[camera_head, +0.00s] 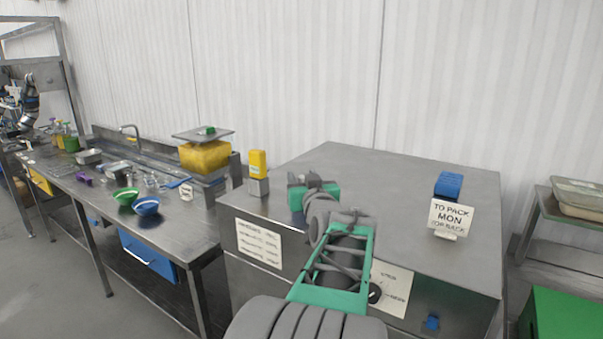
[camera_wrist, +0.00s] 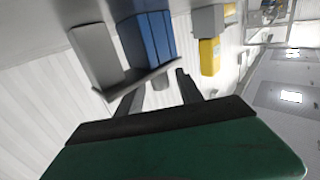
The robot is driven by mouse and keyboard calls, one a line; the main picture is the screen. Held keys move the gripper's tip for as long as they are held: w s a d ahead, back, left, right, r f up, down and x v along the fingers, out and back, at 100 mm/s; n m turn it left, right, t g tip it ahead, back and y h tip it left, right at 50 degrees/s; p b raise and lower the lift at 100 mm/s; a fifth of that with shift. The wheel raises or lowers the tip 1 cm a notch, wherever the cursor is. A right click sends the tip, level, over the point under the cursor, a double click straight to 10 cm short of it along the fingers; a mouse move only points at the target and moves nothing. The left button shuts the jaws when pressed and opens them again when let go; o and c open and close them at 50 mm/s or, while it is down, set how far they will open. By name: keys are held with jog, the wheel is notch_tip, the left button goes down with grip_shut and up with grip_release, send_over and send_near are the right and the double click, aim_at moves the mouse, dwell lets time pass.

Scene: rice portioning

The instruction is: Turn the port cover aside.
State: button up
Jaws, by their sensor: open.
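My arm reaches over the front of the steel cabinet (camera_head: 405,175), with my gripper near its left front top edge. The fingers show in the wrist view (camera_wrist: 158,94), open and apart. A thin grey plate (camera_wrist: 150,79) lies slantwise just beyond the fingertips, with a small grey round piece between them. Beyond the plate are a blue ribbed block (camera_wrist: 148,38) and a grey block (camera_wrist: 95,55). I cannot tell for sure which piece is the port cover.
A blue block (camera_head: 448,185) and a sign (camera_head: 451,218) stand at the cabinet's right. The left counter holds a green bowl (camera_head: 126,196), a blue bowl (camera_head: 146,206) and a scale with a yellow body (camera_head: 205,156).

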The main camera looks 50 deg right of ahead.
jog(key=shift+w, duration=0.1)
grip_shut()
dwell(0.4)
dwell(1.0)
